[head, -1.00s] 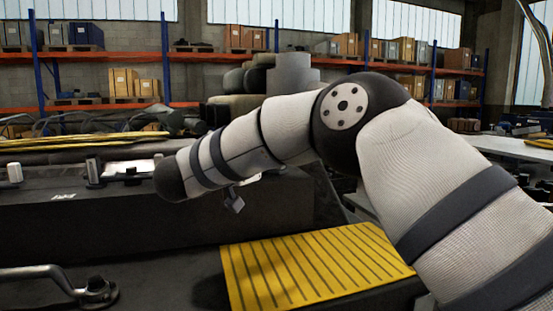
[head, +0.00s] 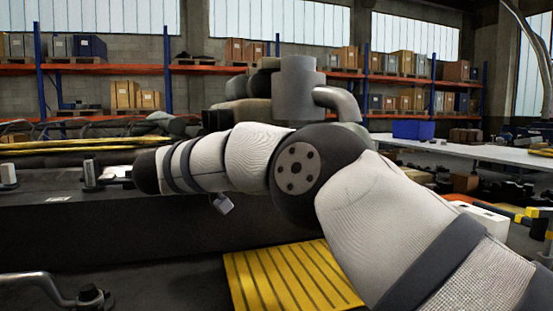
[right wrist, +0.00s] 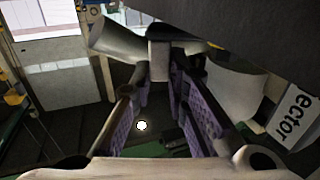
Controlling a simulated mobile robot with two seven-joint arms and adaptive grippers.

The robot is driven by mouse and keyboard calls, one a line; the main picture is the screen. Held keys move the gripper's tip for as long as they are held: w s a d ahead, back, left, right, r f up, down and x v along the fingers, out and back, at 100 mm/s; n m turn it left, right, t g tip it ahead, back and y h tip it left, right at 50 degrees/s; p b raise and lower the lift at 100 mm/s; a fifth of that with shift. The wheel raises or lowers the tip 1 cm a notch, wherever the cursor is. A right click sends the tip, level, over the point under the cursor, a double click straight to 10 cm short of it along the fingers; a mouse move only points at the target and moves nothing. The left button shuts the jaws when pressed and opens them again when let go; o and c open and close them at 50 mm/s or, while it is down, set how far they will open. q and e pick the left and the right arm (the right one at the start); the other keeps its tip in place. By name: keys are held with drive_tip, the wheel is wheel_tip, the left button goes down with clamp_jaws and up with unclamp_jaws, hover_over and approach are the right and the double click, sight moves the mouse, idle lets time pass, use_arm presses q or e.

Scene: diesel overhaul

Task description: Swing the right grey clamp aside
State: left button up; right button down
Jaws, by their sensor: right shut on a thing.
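In the right wrist view my right gripper (right wrist: 160,85) has its purple-padded fingers closed in on a grey block-like piece (right wrist: 160,58), which I take to be the right grey clamp. Its far end and pivot are not clear against the dark machine body above. In the head view my right arm crosses the middle and hides this gripper and what it holds. Two other small grey clamp-like pieces stand at the left on the dark housing edge, one at the far left (head: 8,174) and one (head: 89,173) nearer the arm. My left gripper is not in view.
A yellow ribbed plate (head: 285,283) lies below my right arm. A curved metal handle (head: 40,284) is at the lower left. A grey pipe (head: 298,85) rises behind the arm. A white table (head: 470,152) with a blue bin (head: 412,130) is at the right.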

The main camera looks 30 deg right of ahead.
drive_tip(key=c, duration=1.6)
unclamp_jaws()
drive_tip(key=shift+f, duration=0.1)
drive_tip(key=shift+o, duration=0.2)
drive_tip(key=s+a, duration=0.1)
drive_tip(key=a, duration=1.1)
drive_tip(key=shift+s, duration=0.15)
